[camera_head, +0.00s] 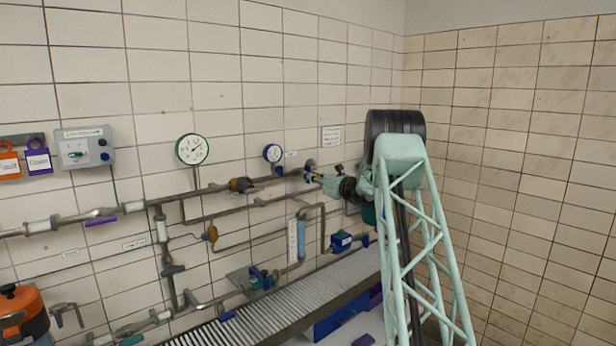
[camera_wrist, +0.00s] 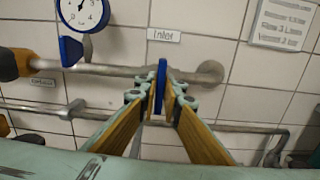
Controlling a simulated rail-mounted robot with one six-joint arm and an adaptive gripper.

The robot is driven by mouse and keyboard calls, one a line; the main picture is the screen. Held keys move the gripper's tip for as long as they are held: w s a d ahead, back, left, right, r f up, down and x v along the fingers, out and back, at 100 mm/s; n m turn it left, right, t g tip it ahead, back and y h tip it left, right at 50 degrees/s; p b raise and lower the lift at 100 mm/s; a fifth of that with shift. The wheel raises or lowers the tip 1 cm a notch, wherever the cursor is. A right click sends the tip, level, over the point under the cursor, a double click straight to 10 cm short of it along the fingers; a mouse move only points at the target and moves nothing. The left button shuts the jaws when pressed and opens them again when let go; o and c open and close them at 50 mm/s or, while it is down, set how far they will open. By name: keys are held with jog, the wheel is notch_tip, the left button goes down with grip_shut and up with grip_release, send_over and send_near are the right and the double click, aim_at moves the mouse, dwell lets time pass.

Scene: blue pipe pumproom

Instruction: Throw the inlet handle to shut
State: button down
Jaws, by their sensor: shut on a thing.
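The inlet handle (camera_wrist: 161,85) is a narrow blue lever on the grey wall pipe, below a label (camera_wrist: 164,36) that seems to read "Inlet". In the wrist view it stands upright, across the line of the pipe. My gripper (camera_wrist: 162,98) is shut on it, with one yellow-faced finger on each side. In the head view my gripper (camera_head: 313,176) reaches from the right to the pipe near the wall. There the handle is too small and covered to make out clearly.
A blue gauge (camera_wrist: 84,15) hangs left of the handle, and an orange-brown fitting (camera_wrist: 14,64) sits further left on the pipe. A wall sign (camera_wrist: 281,24) is at the upper right. A lower pipe (camera_wrist: 230,128) runs beneath. A slatted bench (camera_head: 290,303) stands below.

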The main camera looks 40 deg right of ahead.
jog(key=c, duration=2.8)
grip_release()
jog(key=shift+s, duration=0.1)
jog(key=shift+s+d, duration=0.2)
jog(key=shift+s, duration=5.7)
